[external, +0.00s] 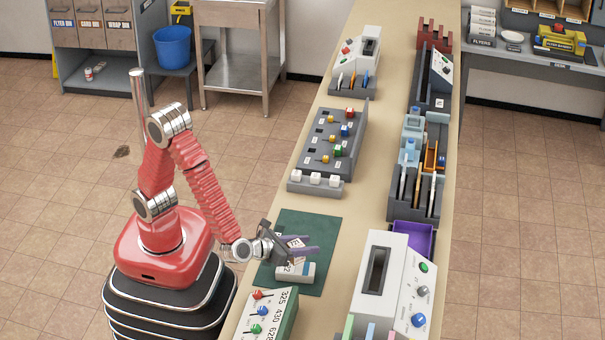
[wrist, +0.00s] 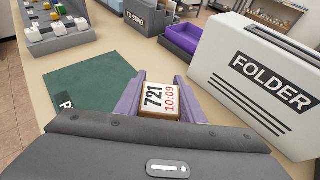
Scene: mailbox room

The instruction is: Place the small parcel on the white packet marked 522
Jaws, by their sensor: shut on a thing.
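My gripper (external: 308,246) has purple fingers and is over the green mat (external: 318,227). It is shut on the small parcel (wrist: 161,102), which has a brown edge and a white label reading 721 and 10:09. The white packet (external: 306,272) is on the mat below my gripper in the external view. Only the end of its number, 22, shows; my gripper covers the rest. The parcel appears above the packet; whether they touch is unclear. The packet is hidden in the wrist view.
A white FOLDER machine (wrist: 252,80) stands right of the gripper, with a purple tray (external: 408,240) behind it. A grey rack with coloured knobs (external: 330,140) is beyond the mat. A panel with coloured knobs (external: 268,318) is in front. The far mat is clear.

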